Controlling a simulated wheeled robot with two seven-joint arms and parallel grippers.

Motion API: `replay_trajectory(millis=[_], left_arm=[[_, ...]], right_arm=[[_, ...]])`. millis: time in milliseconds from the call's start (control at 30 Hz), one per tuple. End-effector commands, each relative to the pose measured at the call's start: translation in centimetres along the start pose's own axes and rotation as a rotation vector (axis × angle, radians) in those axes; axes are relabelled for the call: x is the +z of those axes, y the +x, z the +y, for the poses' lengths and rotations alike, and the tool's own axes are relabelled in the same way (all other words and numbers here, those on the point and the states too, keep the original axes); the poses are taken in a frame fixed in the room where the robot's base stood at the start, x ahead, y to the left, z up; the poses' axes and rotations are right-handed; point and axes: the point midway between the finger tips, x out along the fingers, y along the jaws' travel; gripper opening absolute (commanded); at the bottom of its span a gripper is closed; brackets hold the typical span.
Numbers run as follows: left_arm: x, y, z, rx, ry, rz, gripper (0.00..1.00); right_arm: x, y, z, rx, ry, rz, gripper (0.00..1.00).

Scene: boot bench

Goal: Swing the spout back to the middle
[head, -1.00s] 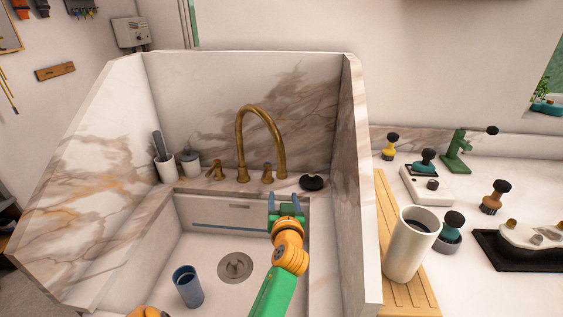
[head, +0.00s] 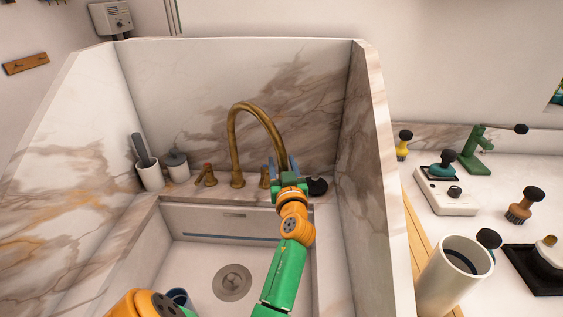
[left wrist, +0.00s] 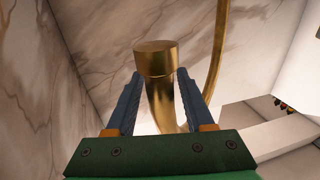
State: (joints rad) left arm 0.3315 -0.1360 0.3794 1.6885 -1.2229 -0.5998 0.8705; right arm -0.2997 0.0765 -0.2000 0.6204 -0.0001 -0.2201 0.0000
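The brass spout (head: 255,108) rises from the back ledge of the sink and arches over to the right, its open end right of its base. My left gripper (head: 283,165) is at that end in the head view. In the left wrist view, the spout end (left wrist: 156,60) stands between the two blue fingers (left wrist: 160,90). The fingers are apart, one on each side, and I see no clear clamping on the brass. My right gripper is not in view.
Brass handles (head: 206,175) flank the spout base. A black round item (head: 317,187) lies on the ledge, right of my gripper. Marble walls (head: 365,150) close the sides and back.

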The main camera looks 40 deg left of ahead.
Motion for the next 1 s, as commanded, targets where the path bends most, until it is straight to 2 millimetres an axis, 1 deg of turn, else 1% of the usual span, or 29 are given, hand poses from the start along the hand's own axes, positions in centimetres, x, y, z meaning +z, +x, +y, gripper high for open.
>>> replay_trajectory(millis=[33, 67, 100, 167, 200, 1000], left_arm=[[0.01, 0.00, -0.01, 0.000, 0.000, 0.000, 0.36], [0.01, 0.01, -0.01, 0.000, 0.000, 0.000, 0.28], [0.01, 0.01, -0.01, 0.000, 0.000, 0.000, 0.17], [0.02, 0.01, -0.02, 0.000, 0.000, 0.000, 0.01], [0.03, 0.01, -0.03, -0.001, 0.000, -0.001, 0.00], [0.25, 0.02, -0.12, -0.003, 0.002, -0.006, 0.00]], right_arm=[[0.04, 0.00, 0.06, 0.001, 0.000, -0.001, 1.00], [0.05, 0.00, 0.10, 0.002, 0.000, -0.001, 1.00], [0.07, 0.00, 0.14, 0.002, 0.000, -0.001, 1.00], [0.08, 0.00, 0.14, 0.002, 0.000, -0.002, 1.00], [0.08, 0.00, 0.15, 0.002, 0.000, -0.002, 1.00], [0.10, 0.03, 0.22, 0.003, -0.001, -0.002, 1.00]])
